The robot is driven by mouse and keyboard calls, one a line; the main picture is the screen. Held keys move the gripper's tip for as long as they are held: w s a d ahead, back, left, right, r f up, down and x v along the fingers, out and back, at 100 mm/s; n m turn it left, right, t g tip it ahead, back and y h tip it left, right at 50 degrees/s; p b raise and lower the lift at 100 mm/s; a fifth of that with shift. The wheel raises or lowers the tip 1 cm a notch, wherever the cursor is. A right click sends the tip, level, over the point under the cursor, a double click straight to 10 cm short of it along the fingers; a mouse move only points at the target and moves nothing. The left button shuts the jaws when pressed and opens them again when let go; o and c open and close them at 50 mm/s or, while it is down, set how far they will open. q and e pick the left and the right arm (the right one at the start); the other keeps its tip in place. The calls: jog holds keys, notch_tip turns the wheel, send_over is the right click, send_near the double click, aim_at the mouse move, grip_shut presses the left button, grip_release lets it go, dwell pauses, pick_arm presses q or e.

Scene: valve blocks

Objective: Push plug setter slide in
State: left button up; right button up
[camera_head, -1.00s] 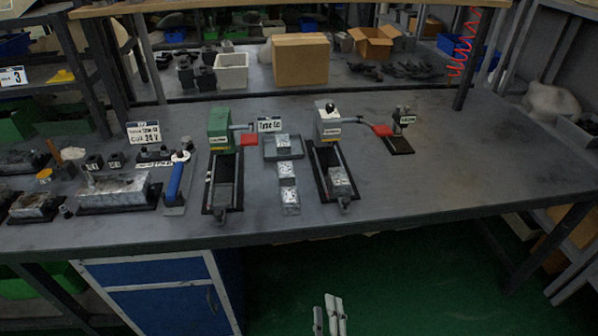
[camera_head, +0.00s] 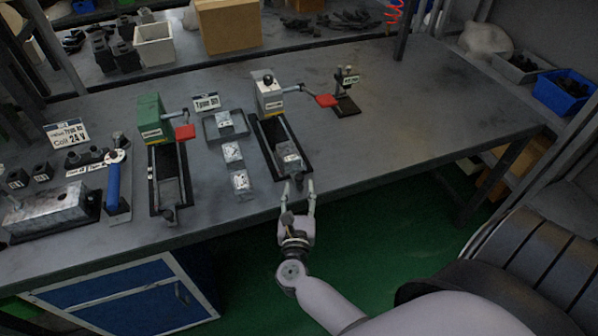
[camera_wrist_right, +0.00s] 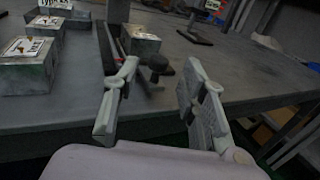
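A setter with a white head (camera_head: 270,99) and a red lever pad (camera_head: 326,100) stands on the table. I cannot tell which setter is the plug setter. A metal block (camera_head: 290,161) sits on its slide at the front end of the dark rails (camera_head: 258,146). The slide's dark knob (camera_wrist_right: 157,67) shows in the right wrist view. My right gripper (camera_head: 298,187) is open at the table's front edge, its fingers on either side of the knob with gaps. A similar setter with a green head (camera_head: 152,119) stands to the left. My left gripper is out of view.
Loose metal blocks (camera_head: 232,153) lie between the two setters. A small dark stand (camera_head: 345,92) is right of the white-headed setter. The table's right part is clear.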

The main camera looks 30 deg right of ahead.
aim_at(299, 180)
jog(key=x, duration=0.5)
jog(key=shift+w+d+p, duration=0.2)
jog(key=shift+w+p, duration=0.05)
jog(key=shift+p, duration=0.15)
jog(key=shift+c, duration=0.4)
grip_shut()
